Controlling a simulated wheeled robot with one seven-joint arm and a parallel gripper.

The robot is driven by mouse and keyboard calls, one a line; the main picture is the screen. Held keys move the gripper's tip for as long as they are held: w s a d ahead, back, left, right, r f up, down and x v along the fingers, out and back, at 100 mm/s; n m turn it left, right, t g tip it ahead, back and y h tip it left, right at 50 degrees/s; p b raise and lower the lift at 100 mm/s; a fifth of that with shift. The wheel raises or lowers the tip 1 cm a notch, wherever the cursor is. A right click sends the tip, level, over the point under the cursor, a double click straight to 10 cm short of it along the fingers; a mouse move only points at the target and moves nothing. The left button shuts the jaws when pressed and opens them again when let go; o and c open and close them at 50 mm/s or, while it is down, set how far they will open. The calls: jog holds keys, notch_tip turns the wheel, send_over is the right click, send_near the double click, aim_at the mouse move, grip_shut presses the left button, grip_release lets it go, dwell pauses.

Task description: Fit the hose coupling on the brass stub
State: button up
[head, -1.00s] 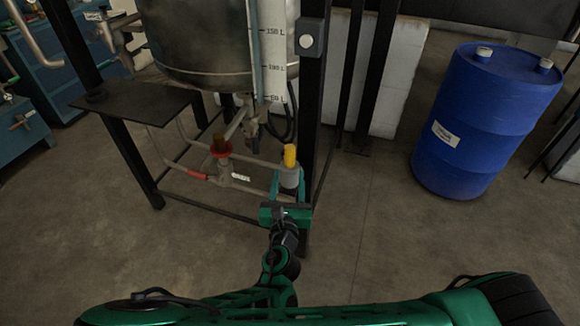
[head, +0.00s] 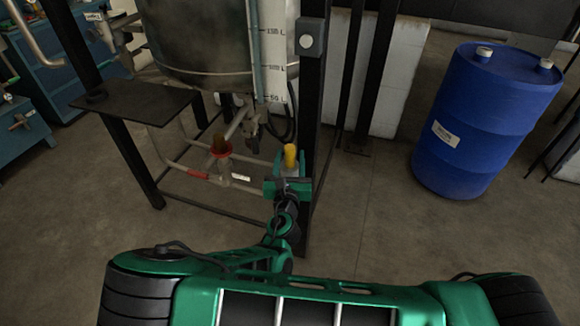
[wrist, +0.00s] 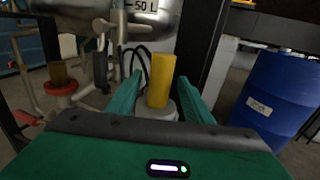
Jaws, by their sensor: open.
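A yellow cylinder (head: 290,156), apparently the hose coupling, stands upright on a grey round base (head: 291,171) beside the black post. It also shows in the wrist view (wrist: 161,82), with its grey base (wrist: 172,112) below. My gripper (head: 288,180) is open, its green fingers on either side of the cylinder and base in the wrist view (wrist: 160,90). Whether either finger touches is unclear. A duller brass-brown stub (head: 219,142) rises from a red collar (head: 221,152) on the pipework to the left. The stub (wrist: 59,73) is at the left of the wrist view.
A steel tank (head: 195,45) hangs above the pipes. A black post (head: 312,110) stands close right of my gripper. Black hose loops (wrist: 138,58) hang behind the cylinder. A blue drum (head: 485,120) stands at the right, with clear floor between it and the post.

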grip_shut()
jog(key=shift+r, duration=0.1)
